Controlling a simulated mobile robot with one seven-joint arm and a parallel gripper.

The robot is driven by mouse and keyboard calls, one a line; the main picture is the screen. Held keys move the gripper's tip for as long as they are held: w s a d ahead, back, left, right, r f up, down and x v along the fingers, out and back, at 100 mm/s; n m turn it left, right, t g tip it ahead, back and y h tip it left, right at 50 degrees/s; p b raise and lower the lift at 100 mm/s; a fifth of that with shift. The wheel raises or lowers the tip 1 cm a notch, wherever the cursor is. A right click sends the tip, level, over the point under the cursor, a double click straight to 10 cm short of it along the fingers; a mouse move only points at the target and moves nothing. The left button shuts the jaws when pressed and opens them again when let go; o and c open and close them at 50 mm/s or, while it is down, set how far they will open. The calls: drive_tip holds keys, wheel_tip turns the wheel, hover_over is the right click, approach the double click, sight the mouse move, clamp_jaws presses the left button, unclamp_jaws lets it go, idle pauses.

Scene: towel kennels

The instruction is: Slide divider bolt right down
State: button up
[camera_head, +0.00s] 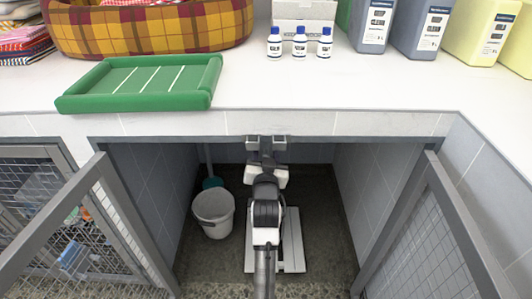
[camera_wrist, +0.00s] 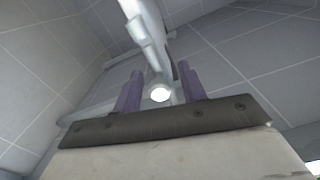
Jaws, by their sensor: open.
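My gripper (camera_wrist: 161,92) shows in the wrist view as two purple fingers standing apart above a dark plate. A pale bar (camera_wrist: 148,30) comes down from the top of that view to the space between the fingers, beside a bright round spot. I cannot tell whether this bar is the right divider bolt or whether the fingers touch it. In the head view my arm reaches into the kennel opening, its end close under the counter's front edge. The fingers cannot be made out there. No bolt can be clearly identified in the head view.
Mesh gates stand open at the left (camera_head: 70,225) and right (camera_head: 430,225) of the opening. A white bucket (camera_head: 213,213) stands on the kennel floor. The counter (camera_head: 310,95) above holds a green tray (camera_head: 140,82), a plaid pet bed (camera_head: 150,28), small bottles (camera_head: 299,42) and large containers (camera_head: 420,28).

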drive_tip(key=shift+w, duration=0.15)
drive_tip(key=shift+c, duration=0.2)
clamp_jaws()
wheel_tip(320, 180, down, 4)
drive_tip(key=shift+r+b, duration=0.15)
drive_tip(key=shift+b, duration=0.95)
drive_tip(key=shift+c, duration=0.3)
unclamp_jaws()
drive_tip(key=shift+o, duration=0.5)
